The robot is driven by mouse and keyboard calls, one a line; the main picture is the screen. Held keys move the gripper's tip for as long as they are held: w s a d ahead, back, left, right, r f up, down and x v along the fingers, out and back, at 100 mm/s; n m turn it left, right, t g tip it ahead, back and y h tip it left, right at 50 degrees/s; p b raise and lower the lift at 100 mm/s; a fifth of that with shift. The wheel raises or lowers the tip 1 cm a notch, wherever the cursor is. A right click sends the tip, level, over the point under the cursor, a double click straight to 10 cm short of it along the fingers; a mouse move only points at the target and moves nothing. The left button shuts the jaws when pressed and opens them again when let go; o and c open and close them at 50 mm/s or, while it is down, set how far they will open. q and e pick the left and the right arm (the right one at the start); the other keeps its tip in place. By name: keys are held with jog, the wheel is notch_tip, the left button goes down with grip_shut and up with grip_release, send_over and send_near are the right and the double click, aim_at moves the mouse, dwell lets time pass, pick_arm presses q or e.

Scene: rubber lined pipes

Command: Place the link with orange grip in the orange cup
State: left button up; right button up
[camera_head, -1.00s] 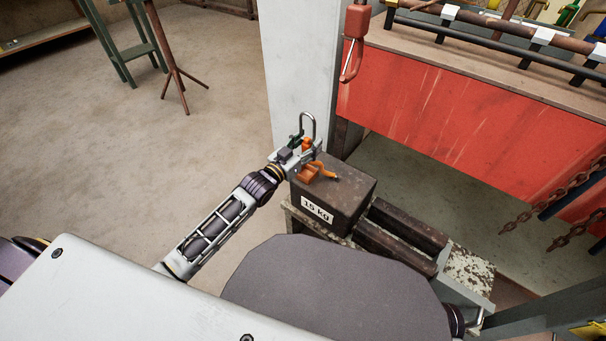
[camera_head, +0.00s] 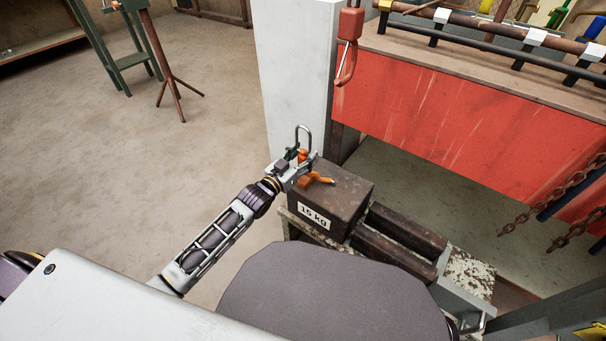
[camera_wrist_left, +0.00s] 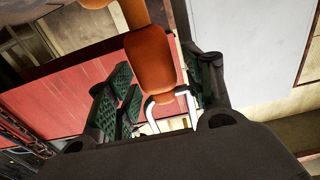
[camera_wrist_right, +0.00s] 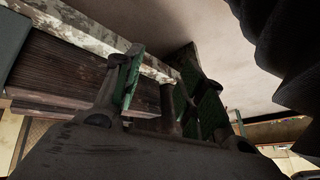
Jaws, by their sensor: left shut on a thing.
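The link is a bent metal loop (camera_head: 304,138) with an orange grip (camera_wrist_left: 150,60). My left gripper (camera_head: 296,168) is shut on it above the left edge of the dark 15 kg block, with the loop pointing up. In the left wrist view the grip and part of the loop show at the green finger pads. Another orange piece (camera_head: 314,180) lies by the gripper over the block; I cannot tell what it is. I cannot make out the orange cup. My right gripper (camera_wrist_right: 165,95) shows only in its wrist view, with its green-padded fingers apart.
The 15 kg block (camera_head: 333,195) sits on a worn metal frame (camera_head: 472,275). A white pillar (camera_head: 298,80) and a red panel (camera_head: 450,95) stand behind. A red hook block (camera_head: 351,25) hangs nearby, and rusty chains (camera_head: 575,225) hang at the right. Open floor (camera_head: 190,130) lies left.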

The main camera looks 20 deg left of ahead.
pick_arm(q)
notch_tip(320, 180, down, 2)
jog(key=shift+f+b, duration=0.2)
jog(key=shift+b, duration=0.2)
jog(key=shift+f, duration=0.45)
pick_arm(e)
jog(key=shift+a+f+t, duration=0.15)
jog(key=shift+f+t, duration=0.05)
jog(key=shift+f, duration=0.55)
jog(key=shift+a+f+t, duration=0.1)
jog(key=shift+f+t, duration=0.1)
jog(key=shift+f, duration=0.5)
pick_arm(q)
jog(key=shift+f+b, duration=0.9)
jog(key=shift+f, duration=0.95)
pick_arm(e)
jog(key=shift+w+a+f+y, duration=0.15)
jog(key=shift+f+y, duration=0.25)
jog(key=shift+f, duration=0.55)
pick_arm(q)
jog(key=shift+f, duration=0.15)
pick_arm(e)
jog(key=shift+f, duration=0.1)
